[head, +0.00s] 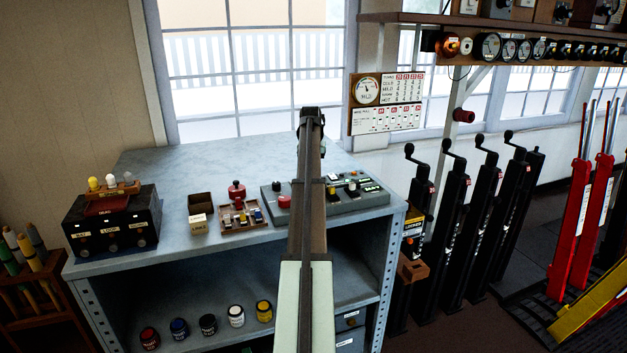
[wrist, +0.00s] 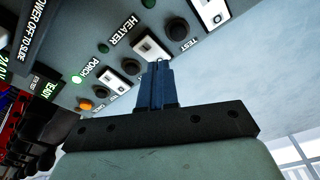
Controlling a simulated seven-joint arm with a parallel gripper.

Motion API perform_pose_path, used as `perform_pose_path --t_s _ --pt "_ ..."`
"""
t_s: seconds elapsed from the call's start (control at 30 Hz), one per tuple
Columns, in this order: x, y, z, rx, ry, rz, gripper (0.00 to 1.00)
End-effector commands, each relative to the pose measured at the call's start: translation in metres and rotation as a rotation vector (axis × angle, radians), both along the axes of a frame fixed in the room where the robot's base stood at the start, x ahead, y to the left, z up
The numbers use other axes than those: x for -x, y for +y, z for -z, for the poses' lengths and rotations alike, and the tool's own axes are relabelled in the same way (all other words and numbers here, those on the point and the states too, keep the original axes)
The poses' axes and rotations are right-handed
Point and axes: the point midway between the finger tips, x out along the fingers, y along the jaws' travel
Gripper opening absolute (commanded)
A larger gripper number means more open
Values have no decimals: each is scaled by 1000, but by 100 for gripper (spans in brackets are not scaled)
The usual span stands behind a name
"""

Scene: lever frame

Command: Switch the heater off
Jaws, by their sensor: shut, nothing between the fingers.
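The grey control panel (wrist: 64,95) fills the upper left of the wrist view, and it also shows on the bench in the head view (head: 375,201), partly behind my arm. Its HEATER label (wrist: 122,28) has a green lamp (wrist: 103,48) beside it. A white-plated switch (wrist: 147,47) sits below the label, with a round black TEST knob (wrist: 177,31) to its right. My gripper (wrist: 158,66) is shut and empty, its fingertips close to the heater switch. I cannot tell whether they touch. In the head view the fingers cannot be made out.
The PORCH label (wrist: 92,70) and its switch (wrist: 113,82) lie left of the heater's, with an orange lamp (wrist: 85,104) nearby. In the head view, a tray of small parts (head: 241,218) stands left of the panel and black levers (head: 452,205) stand right of the bench.

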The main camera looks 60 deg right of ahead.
Motion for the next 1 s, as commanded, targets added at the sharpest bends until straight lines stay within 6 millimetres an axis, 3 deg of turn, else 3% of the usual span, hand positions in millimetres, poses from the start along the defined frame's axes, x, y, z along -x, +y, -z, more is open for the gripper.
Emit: perform_pose_path --t_s 0.8,1.0 --pt "0 -1 -54 1 0 0 0" --pt "0 0 -60 0 0 0 0"
